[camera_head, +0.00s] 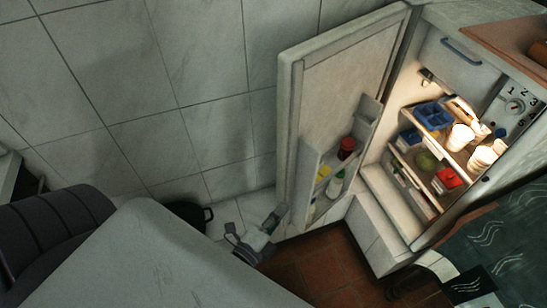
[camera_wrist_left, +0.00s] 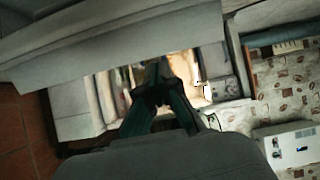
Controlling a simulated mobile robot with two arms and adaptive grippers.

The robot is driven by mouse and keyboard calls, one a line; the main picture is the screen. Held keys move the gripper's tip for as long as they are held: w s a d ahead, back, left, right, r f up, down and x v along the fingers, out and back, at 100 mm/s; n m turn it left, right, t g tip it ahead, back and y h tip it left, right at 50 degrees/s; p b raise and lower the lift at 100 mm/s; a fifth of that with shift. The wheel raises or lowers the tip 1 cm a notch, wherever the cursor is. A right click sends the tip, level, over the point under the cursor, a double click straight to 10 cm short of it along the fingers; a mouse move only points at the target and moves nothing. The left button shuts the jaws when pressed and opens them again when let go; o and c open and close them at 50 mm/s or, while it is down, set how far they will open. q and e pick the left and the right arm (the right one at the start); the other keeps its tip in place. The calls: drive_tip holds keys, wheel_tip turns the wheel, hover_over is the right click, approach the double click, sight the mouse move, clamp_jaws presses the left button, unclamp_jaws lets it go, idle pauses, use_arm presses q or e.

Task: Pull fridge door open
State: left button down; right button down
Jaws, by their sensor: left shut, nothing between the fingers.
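The fridge door (camera_head: 335,90) stands wide open, swung out to the left of the lit fridge (camera_head: 385,195). Its inner side shows, with shelves holding a red-capped jar (camera_head: 346,148) and bottles. My left gripper (camera_head: 277,214) is shut and empty, low by the door's lower left edge; I cannot tell whether it touches the door. In the left wrist view the closed fingers (camera_wrist_left: 158,70) point toward the lit fridge interior, and a pale panel, likely the door (camera_wrist_left: 110,40), crosses the upper left. My right gripper is not in view.
Fridge shelves hold a blue tray (camera_head: 432,115), white cups (camera_head: 460,137) and a red container (camera_head: 447,178). A pale surface (camera_head: 150,260) fills the lower left, beside a dark chair (camera_head: 55,235). A black pot (camera_head: 187,215) stands by the tiled wall. Red floor tiles (camera_head: 315,268) lie bare below the door.

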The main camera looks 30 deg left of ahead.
use_arm(q)
approach(297, 166)
drive_tip(key=w+d, duration=0.1)
drive_tip(key=w, duration=0.1)
drive_tip(key=w+d, duration=0.3)
drive_tip(key=shift+w+d+r, duration=0.1)
drive_tip(key=shift+w+r, duration=0.05)
drive_tip(key=shift+w, duration=0.15)
drive_tip(key=a, duration=0.1)
drive_tip(key=a+p, duration=0.1)
drive_tip(key=shift+w+a, duration=0.2)
drive_tip(key=shift+a, duration=0.05)
drive_tip(key=shift+w+a, duration=0.1)
drive_tip(key=shift+a, duration=0.45)
